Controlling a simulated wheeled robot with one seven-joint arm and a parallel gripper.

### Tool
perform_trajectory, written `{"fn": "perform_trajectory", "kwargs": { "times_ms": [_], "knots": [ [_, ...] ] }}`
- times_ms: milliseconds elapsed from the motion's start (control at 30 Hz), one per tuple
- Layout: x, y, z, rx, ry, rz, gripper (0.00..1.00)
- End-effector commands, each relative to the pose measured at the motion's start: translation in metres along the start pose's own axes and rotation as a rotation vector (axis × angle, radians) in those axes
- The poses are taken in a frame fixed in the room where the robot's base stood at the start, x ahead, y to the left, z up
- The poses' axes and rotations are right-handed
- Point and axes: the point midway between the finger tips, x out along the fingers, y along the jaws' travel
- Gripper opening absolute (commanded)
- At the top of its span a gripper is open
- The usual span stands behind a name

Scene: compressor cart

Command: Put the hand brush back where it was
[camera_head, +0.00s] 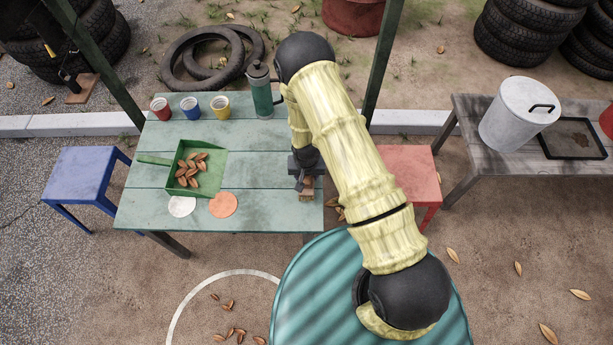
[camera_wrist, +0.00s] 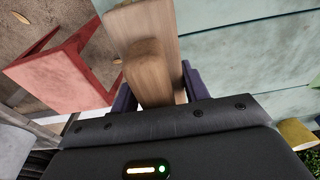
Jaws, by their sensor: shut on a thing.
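My gripper (camera_head: 304,181) is at the right end of the green table (camera_head: 270,212). It is shut on the hand brush (camera_head: 306,194), which shows as a small piece of brown wood below the jaws. In the wrist view the brush's wooden body (camera_wrist: 138,28) lies between the two dark fingers of my gripper (camera_wrist: 158,88), with the pale green table boards to its right. Its bristles are not visible. I cannot tell whether the brush touches the table.
A green dustpan (camera_head: 211,183) with brown leaves, white and orange discs, three cups (camera_head: 191,108) and a green bottle (camera_head: 262,95) stand on the table. A red stool (camera_head: 412,165) is to the right, a blue stool (camera_head: 78,178) to the left. The table's front middle is clear.

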Motion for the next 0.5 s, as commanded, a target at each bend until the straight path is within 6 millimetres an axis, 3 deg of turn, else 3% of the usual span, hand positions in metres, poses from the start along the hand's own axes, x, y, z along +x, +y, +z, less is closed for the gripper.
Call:
{"fn": "perform_trajectory", "kwargs": {
  "times_ms": [100, 500],
  "knots": [
    [0.014, 0.0, 0.002, -0.001, 0.001, 0.0, 0.14],
    [0.02, 0.0, 0.002, -0.001, 0.002, -0.001, 0.14]
  ]
}}
